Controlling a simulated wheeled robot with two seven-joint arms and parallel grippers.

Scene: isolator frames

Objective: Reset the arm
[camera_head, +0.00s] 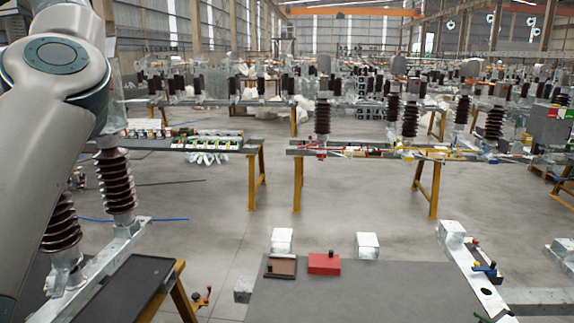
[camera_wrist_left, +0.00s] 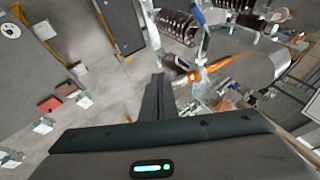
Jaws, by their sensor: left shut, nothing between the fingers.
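My left arm (camera_head: 50,130) fills the left side of the head view, raised and bent close to the camera. Its gripper lies outside that view. In the left wrist view my left gripper (camera_wrist_left: 158,82) has its dark fingers together, with nothing between them. Behind the fingers are isolator parts: a brown ribbed insulator (camera_wrist_left: 178,24), a copper-coloured bar (camera_wrist_left: 213,66) and a grey cylinder (camera_wrist_left: 255,68). I cannot tell how far the fingertips are from these parts. My right arm and right gripper are in neither view.
A grey table (camera_head: 360,292) at the front holds a red box (camera_head: 324,263) and a brown block (camera_head: 281,266). Brown insulators (camera_head: 117,185) on a metal frame stand at left beside my arm. Benches with isolator parts fill the back. Open floor (camera_head: 340,200) lies between.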

